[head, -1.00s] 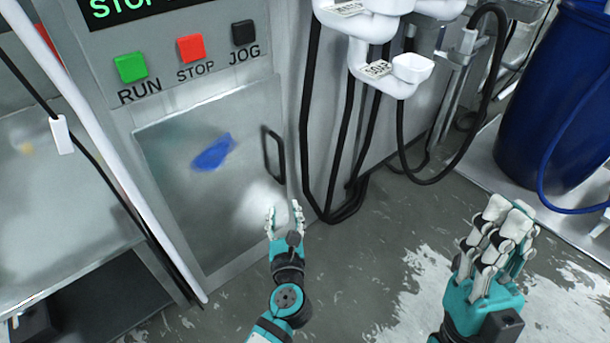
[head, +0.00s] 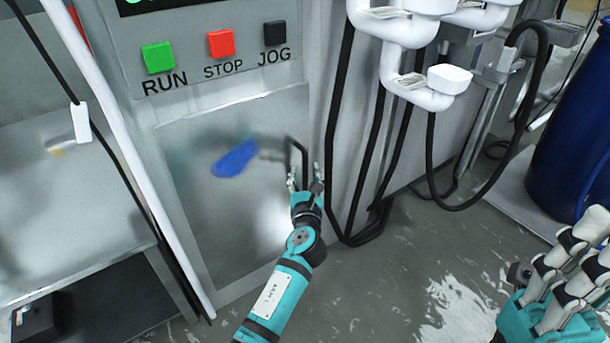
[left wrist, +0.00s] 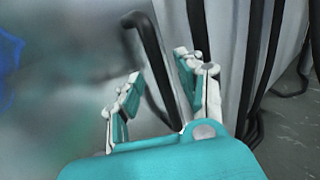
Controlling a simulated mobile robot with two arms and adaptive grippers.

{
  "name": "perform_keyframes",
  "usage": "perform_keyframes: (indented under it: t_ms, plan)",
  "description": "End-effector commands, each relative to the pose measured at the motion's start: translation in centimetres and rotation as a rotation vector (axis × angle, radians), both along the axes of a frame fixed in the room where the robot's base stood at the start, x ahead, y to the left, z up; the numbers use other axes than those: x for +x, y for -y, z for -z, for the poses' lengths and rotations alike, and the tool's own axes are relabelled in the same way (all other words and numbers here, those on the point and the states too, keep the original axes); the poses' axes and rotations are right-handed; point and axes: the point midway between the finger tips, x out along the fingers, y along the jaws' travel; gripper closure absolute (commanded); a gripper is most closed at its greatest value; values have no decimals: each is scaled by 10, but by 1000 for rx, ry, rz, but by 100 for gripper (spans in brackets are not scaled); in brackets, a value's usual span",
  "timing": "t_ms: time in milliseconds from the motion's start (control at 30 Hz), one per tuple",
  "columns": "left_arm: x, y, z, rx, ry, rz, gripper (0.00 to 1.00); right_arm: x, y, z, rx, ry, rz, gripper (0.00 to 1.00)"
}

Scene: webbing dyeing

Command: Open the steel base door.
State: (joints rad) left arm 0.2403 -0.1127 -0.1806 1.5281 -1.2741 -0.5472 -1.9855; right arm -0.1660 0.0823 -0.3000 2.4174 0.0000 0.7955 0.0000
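The steel base door (head: 225,220) is a grey metal panel below the button row, with a blue smear (head: 235,159) on it. It looks closed in its frame. Its black bar handle (head: 301,150) is upright near the door's right edge. My left gripper (head: 305,181) is at the lower part of the handle, with its fingers apart. In the left wrist view the handle (left wrist: 150,65) runs between the two open fingers (left wrist: 158,86); I cannot tell whether they touch it. My right gripper (head: 575,255) is at the lower right, away from the door, its fingers apart.
Green RUN (head: 158,57), red STOP (head: 221,43) and black JOG (head: 276,33) buttons sit above the door. Black hoses (head: 372,150) hang just right of it. A blue drum (head: 575,130) stands at the right. Wet floor (head: 400,270) lies open in front.

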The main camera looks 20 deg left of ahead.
Motion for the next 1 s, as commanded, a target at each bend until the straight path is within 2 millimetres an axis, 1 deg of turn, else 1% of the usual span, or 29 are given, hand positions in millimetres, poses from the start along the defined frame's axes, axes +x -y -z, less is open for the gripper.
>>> perform_keyframes:
  t_ms: [33,100,200,500,533,567,800,833,1000]
  plan:
    - [7,-2,2,0,1,0,62,0,0,1,0,10,0,100]
    - [14,-4,2,0,0,-1,62,1,-1,-1,-1,17,1,100]
    - [20,-7,1,0,0,-1,62,1,-1,-3,-2,26,1,100]
    - [22,-7,0,0,-1,0,62,1,-1,-4,-3,28,1,100]
    - [22,-7,0,0,-1,0,63,1,-1,-4,-3,28,1,100]
    - [22,-7,0,0,-1,0,67,1,-1,-4,-3,28,1,100]
    - [22,-7,0,0,-1,0,98,1,-1,-4,-3,28,1,100]
    - [22,-7,0,0,-1,0,100,1,-1,-4,-3,28,1,100]
    - [22,-7,0,0,-1,0,100,1,-1,-4,-2,28,1,100]
